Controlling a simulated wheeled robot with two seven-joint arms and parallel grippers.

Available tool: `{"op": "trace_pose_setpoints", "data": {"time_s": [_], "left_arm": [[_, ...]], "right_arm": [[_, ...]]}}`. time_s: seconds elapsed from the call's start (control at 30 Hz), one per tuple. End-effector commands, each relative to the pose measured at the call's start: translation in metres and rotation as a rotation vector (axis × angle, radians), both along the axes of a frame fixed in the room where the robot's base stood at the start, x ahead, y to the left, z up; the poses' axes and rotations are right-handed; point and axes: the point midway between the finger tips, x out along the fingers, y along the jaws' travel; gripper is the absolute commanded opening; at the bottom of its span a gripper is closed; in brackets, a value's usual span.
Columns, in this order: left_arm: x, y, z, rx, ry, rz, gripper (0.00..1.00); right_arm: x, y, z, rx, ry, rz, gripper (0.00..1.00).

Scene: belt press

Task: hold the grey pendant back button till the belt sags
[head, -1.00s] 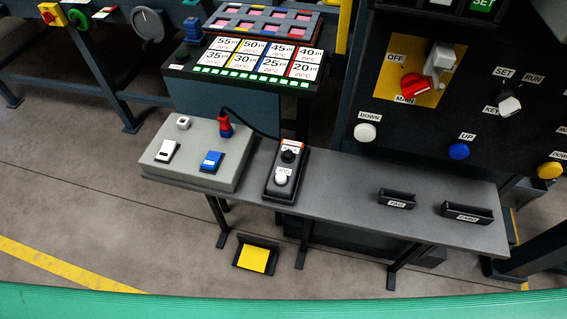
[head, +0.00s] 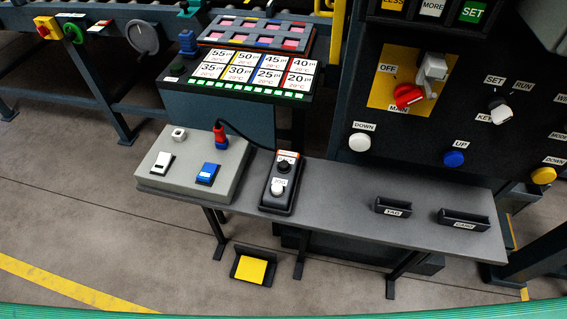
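The pendant (head: 291,204) is a dark upright-edged box lying on the grey bench, with an orange and white label at its top end. It carries a black button (head: 284,166) and, below it, a pale grey-white button (head: 277,189). Small lettering by the buttons is too small to read surely. A dark cable runs from near the pendant's top to a red and blue plug on the grey box. Nothing touches the pendant. A green band (head: 200,309) crosses the bottom edge; I cannot tell whether it is the belt. Neither of my grippers is in view.
The grey bench (head: 335,205) also holds a grey box (head: 190,190) with switches and two dark holders (head: 393,207) at right. A black control panel (head: 420,130) with knobs and buttons rises behind. A yellow pedal (head: 250,269) sits on the floor below.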

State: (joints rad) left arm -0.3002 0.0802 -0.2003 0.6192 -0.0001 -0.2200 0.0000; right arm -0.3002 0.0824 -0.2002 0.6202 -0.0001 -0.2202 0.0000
Motion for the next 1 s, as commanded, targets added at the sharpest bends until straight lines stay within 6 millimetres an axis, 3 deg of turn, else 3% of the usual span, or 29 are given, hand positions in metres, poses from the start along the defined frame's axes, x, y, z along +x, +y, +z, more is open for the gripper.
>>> {"op": "trace_pose_setpoints", "data": {"time_s": [0.17, 0.37, 1.0], "left_arm": [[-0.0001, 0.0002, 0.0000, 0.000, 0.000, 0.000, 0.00], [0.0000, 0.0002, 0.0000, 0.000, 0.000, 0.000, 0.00], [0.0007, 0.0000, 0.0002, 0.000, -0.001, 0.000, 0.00]], "right_arm": [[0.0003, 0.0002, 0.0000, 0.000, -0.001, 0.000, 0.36], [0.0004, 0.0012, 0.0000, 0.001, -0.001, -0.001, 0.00], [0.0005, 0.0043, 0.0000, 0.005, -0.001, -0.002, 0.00]]}}
